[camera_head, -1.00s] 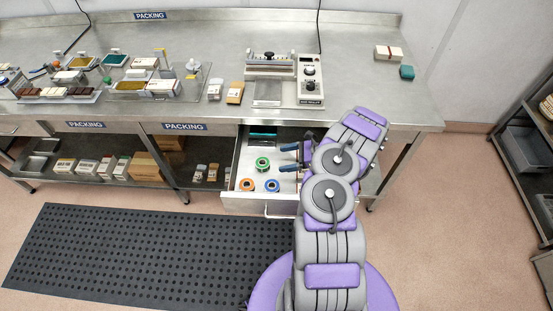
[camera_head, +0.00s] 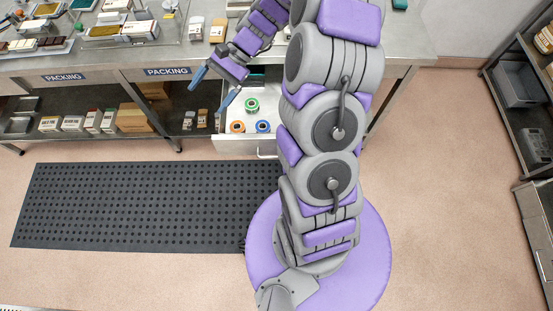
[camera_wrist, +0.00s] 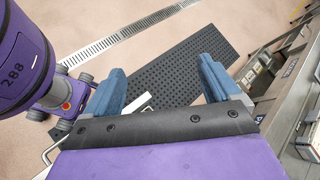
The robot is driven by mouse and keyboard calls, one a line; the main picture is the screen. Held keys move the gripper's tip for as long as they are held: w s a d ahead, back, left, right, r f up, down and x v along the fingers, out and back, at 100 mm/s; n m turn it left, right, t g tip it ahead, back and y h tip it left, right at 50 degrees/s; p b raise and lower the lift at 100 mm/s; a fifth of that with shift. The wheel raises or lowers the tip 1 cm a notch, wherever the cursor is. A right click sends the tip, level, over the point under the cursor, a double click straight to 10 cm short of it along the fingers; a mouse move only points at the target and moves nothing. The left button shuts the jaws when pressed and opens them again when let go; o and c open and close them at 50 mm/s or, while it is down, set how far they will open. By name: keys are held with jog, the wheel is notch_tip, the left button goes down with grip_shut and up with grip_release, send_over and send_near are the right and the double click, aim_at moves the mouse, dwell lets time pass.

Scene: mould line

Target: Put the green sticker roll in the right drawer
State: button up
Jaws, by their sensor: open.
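The green sticker roll (camera_head: 252,104) lies in the pulled-out drawer (camera_head: 236,147) under the bench, behind an orange roll (camera_head: 237,127) and a blue roll (camera_head: 262,127). My gripper (camera_head: 213,90) is open and empty, raised to the left of the green roll and apart from it. In the wrist view, its two blue fingers (camera_wrist: 160,88) are spread with nothing between them. No roll shows in the wrist view.
The steel bench (camera_head: 120,60) holds trays and boxes at the left. A lower shelf (camera_head: 75,139) carries several boxes. A black perforated mat (camera_head: 140,205) lies on the floor before it. A rack with grey bins (camera_head: 518,84) stands at the right.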

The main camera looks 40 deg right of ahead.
jog(key=s+a+r+n+g+h, duration=0.1)
jog(key=s+a+r+n+h, duration=0.25)
jog(key=s, duration=0.35)
jog(key=s+a+r+n+g+h, duration=0.1)
jog(key=s+a+r+n+h, duration=0.2)
jog(key=s, duration=0.5)
jog(key=s+d+r+n+h, duration=0.1)
jog(key=s+d+n+h, duration=0.1)
jog(key=s, duration=0.5)
jog(key=s+d+r+n+t+h, duration=0.1)
jog(key=s+d+n+h, duration=0.1)
jog(key=s+d, duration=0.2)
jog(key=s, duration=0.3)
jog(key=shift+s+d+r+n+h, duration=0.25)
jog(key=shift+s+d+n+h, duration=0.05)
jog(key=shift+d+n+h, duration=0.05)
